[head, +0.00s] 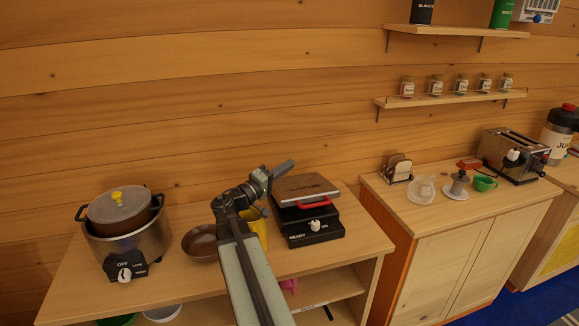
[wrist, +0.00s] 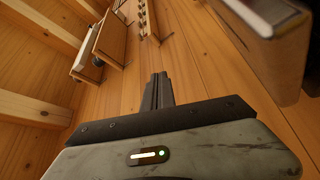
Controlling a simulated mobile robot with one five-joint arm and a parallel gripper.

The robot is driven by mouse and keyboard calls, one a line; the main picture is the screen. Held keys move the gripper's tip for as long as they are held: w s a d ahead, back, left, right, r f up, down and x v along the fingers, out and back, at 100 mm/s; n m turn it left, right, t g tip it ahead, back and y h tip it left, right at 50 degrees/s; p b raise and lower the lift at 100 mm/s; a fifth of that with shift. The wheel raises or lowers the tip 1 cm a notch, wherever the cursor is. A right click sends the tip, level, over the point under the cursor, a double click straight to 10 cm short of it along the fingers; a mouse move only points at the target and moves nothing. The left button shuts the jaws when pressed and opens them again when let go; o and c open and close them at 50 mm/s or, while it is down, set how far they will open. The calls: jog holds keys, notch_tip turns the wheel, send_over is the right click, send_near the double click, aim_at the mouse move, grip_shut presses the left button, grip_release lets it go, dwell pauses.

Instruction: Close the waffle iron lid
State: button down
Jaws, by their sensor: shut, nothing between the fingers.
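The waffle iron (head: 310,222) stands on the low wooden cabinet, with a black base, a dial and a "READY" label. My gripper (head: 284,168) is shut and empty, at the lid's back left in the picture. I cannot tell whether it touches the lid. In the wrist view my gripper (wrist: 158,92) is shut with nothing held. A blurred dark body with a pale top fills the upper right there.
A cooker with a lidded pot (head: 118,210) stands at the left, with a brown bowl (head: 201,242) beside it. A yellow thing (head: 257,228) is partly hidden behind my arm. The right counter (head: 420,220) holds a toaster (head: 512,155). Shelves hang above.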

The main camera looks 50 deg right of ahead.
jog(key=shift+s+a+f+b, duration=0.3)
jog(key=shift+s+f, duration=0.05)
jog(key=shift+f, duration=0.2)
jog(key=shift+a+f, duration=0.1)
jog(key=shift+a, duration=0.2)
jog(key=b+v, duration=0.1)
jog(key=v, duration=0.6)
jog(key=shift+a, duration=0.25)
